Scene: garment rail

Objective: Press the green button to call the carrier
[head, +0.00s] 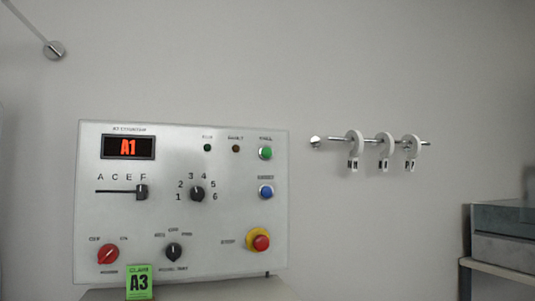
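The green button (265,153) sits at the upper right of a pale control panel (225,240) on the wall in the head view. A small label above it is too blurred to read surely. The panel's display (128,147) reads A1 in orange. A green claim card (139,282) marked A3 stands below the panel's lower left edge. Neither of my grippers is in view.
The panel also has a blue button (266,192), a red stop button on yellow (260,240), a slider (142,192), a numbered dial (197,194), a red knob (108,254) and a black knob (174,252). A rail (433,143) with white hooks is right; grey boxes (505,235) sit on a shelf.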

